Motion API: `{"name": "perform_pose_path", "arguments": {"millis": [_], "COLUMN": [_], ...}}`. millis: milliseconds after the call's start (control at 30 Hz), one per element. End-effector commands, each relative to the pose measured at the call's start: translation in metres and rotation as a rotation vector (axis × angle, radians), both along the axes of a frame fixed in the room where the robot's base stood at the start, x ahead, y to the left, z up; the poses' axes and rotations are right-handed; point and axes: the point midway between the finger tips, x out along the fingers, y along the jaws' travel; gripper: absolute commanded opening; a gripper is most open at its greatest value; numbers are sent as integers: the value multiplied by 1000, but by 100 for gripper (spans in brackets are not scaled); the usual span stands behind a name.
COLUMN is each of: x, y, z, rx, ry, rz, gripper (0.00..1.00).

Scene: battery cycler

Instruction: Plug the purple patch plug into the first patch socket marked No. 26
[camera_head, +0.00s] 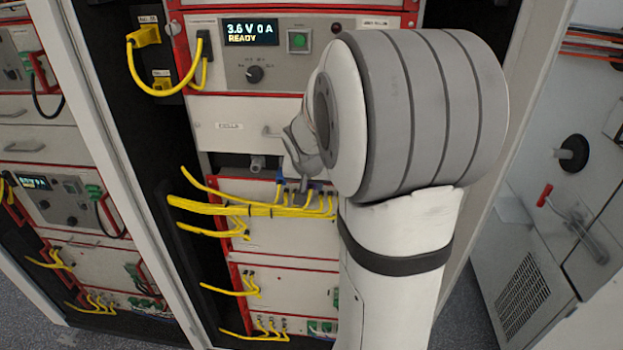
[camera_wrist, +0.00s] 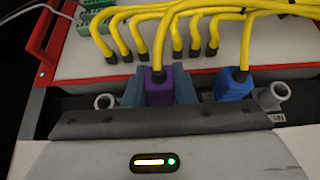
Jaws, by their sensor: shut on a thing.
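The purple patch plug (camera_wrist: 159,91) sits between the two blue-grey fingers of my gripper (camera_wrist: 158,78) in the wrist view, with a yellow cable running up from it. My gripper is shut on it. The plug's front end is hidden by my gripper body, so I cannot tell whether it is in a socket. In the head view my gripper (camera_head: 302,186) is at the panel below the drawer, mostly hidden by my wrist. Grey round fittings stand either side of the plug, at left (camera_wrist: 105,101) and right (camera_wrist: 274,94).
A blue plug (camera_wrist: 234,86) with a yellow cable stands close right of my gripper in the wrist view. Several yellow cables (camera_wrist: 125,12) crowd above. The cycler display (camera_head: 250,33) reads 3.6 V 0 A READY.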

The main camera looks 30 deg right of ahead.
Motion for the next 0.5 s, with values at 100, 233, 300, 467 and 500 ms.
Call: {"name": "perform_pose_path", "arguments": {"millis": [100,233,300,467,500], "x": [-4,-9,-11,-16,-17], "y": [3,6,8,11,12], "z": [-1,-1,-1,-1,-1], "rx": [0,0,0,0,0], "ry": [0,-1,-1,-1,-1], "rz": [0,1,1,1,1], "gripper": [11,11,11,11,11]}}
